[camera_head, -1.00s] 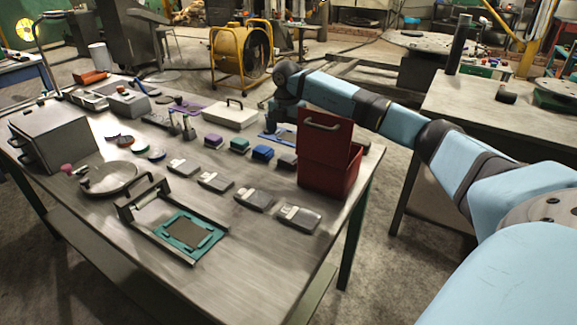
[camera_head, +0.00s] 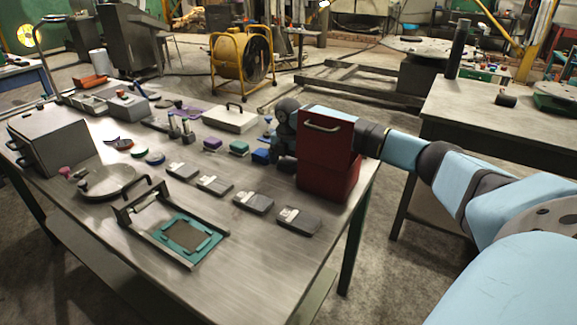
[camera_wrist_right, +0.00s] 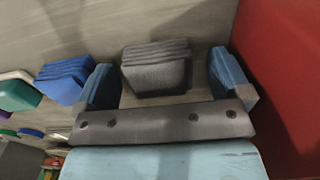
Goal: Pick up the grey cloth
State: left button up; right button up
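The grey cloth (camera_wrist_right: 157,66) is a small folded stack on the metal table. In the right wrist view it lies between the two blue fingers of my right gripper (camera_wrist_right: 165,82), with a gap on each side. The gripper is open and not closed on it. My left gripper is not in view.
The red box (camera_head: 325,165) stands close to the right of the gripper. A blue folded cloth (camera_head: 261,156) lies just left, then a green cloth (camera_head: 238,148) and a purple cloth (camera_head: 212,144). A white case (camera_head: 231,119) is behind them.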

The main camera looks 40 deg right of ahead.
jog(key=c, duration=1)
jog(key=shift+o, duration=0.2)
